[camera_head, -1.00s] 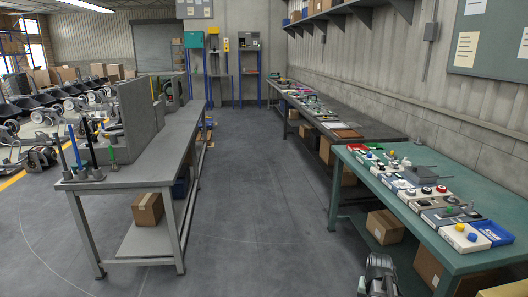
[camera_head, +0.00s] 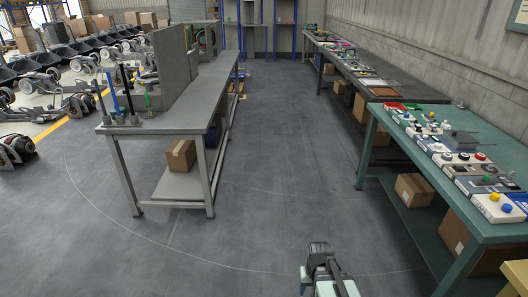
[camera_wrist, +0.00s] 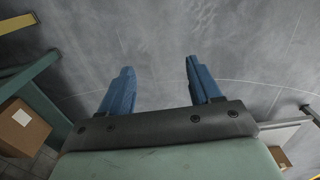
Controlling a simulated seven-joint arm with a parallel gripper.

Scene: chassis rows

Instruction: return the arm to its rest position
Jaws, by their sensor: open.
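My gripper (camera_wrist: 158,88) shows in the wrist view with its two blue fingers spread apart. It is open, with nothing between the fingers. Bare grey floor lies beyond the fingertips. In the head view part of my arm (camera_head: 322,270) stands at the bottom centre, over the floor between the two work tables. The fingers cannot be made out in the head view.
A grey bench (camera_head: 165,122) with upright tools stands at left. A green table (camera_head: 440,190) with coloured devices stands at right. Cardboard boxes (camera_head: 181,156) (camera_head: 413,189) sit on the lower shelves. The floor aisle (camera_head: 280,170) between is clear.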

